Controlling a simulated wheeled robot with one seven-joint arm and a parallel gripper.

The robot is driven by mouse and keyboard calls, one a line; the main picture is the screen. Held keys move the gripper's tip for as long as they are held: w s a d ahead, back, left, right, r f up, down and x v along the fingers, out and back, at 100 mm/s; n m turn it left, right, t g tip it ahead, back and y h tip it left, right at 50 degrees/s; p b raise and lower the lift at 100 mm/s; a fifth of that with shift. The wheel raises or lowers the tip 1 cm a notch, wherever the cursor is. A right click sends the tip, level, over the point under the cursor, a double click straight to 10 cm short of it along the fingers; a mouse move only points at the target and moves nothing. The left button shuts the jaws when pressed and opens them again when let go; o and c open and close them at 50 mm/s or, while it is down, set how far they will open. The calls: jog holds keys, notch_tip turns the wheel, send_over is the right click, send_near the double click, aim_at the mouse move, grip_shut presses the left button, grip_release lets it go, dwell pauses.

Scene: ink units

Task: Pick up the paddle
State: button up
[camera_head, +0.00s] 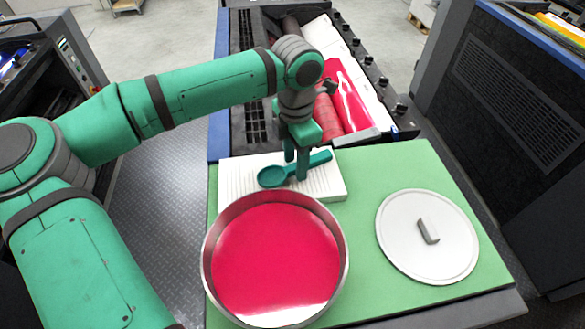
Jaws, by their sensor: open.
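The paddle (272,176) is a teal spoon-shaped tool lying on a white ribbed block (327,184). Its round bowl points left and its handle runs up to the right. My gripper (297,172) points down over the paddle's handle, with its teal fingers apart. The fingers hide part of the handle, and I cannot tell whether they touch it.
A round metal pan (209,262) of red ink stands in front of the block on a green mat (365,170). A round grey lid (399,236) with a handle lies to the right. Behind is an ink unit with red rollers (328,117). The mat between pan and lid is clear.

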aim_at(295, 165)
jog(key=shift+w, duration=0.15)
grip_shut()
jog(key=shift+a, duration=0.3)
jog(key=shift+d+r, duration=0.1)
jog(key=shift+d, duration=0.25)
jog(key=shift+s+d+r, duration=0.15)
jog(key=shift+s+r, duration=0.05)
jog(key=shift+r, duration=0.1)
notch_tip(295, 165, up, 9)
jog(key=shift+a+r, duration=0.15)
jog(key=shift+a, duration=0.05)
jog(key=shift+w, duration=0.1)
